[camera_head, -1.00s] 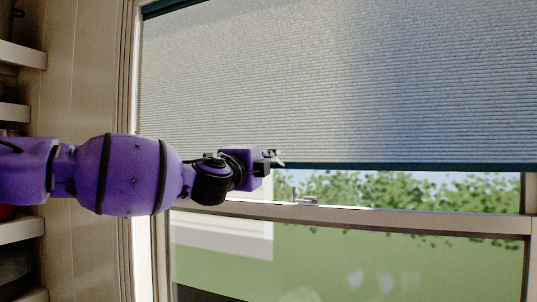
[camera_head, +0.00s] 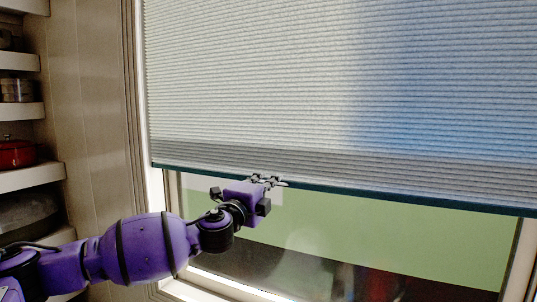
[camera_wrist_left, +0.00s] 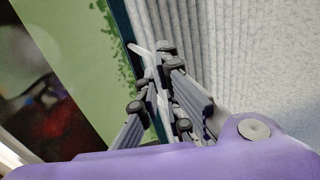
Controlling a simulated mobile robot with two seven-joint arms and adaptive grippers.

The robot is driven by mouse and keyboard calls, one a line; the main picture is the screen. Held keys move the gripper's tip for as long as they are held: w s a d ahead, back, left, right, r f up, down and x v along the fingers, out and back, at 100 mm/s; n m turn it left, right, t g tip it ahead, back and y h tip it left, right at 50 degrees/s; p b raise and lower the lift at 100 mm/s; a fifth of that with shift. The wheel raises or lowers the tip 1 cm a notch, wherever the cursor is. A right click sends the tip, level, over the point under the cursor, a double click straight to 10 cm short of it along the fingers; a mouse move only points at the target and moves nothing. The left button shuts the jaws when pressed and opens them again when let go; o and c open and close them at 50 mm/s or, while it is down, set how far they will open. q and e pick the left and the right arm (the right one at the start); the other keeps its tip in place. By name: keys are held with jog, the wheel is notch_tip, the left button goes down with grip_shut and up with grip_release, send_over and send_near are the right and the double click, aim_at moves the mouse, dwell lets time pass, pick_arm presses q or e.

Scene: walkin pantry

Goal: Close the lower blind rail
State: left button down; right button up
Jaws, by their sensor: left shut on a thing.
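The pleated blind (camera_head: 300,90) covers the upper part of the window in the head view. Its dark teal lower rail (camera_head: 400,196) runs across the window, slanting down to the right in the picture. The fingers hide part of the rail. My right gripper is not in view.
Below the rail, the window glass (camera_head: 420,245) shows green and dark shapes outside. The window frame (camera_head: 508,270) edges it at the right. Shelves (camera_head: 35,178) with a red pot (camera_head: 15,153) stand at the left, beside a panelled wall (camera_head: 88,120).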

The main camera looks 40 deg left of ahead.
pick_arm(q)
notch_tip(320, 180, down, 30)
jog(key=b, duration=1.3)
jog(key=shift+r, duration=0.15)
jog(key=c, duration=2)
grip_release()
jog(key=shift+o, duration=0.4)
jog(key=v, duration=1.2)
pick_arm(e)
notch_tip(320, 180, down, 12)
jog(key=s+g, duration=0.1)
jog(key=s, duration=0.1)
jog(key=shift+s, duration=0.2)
